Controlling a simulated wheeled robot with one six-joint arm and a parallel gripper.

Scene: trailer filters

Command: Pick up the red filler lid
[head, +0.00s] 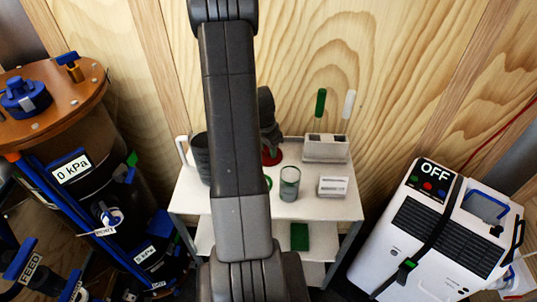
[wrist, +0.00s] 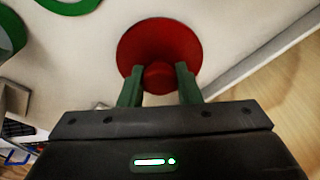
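The red filler lid (wrist: 158,46) is a round red disc with a knob, lying on the white cart top. In the head view it shows only in part (head: 272,157), with my arm in front of it. My gripper (wrist: 160,82) is over the lid, its two green fingers standing apart on either side of the knob. A gap shows between each finger and the knob, so the gripper is open and not holding it.
A tank (head: 60,120) stands left and a white machine (head: 425,235) marked OFF stands right.

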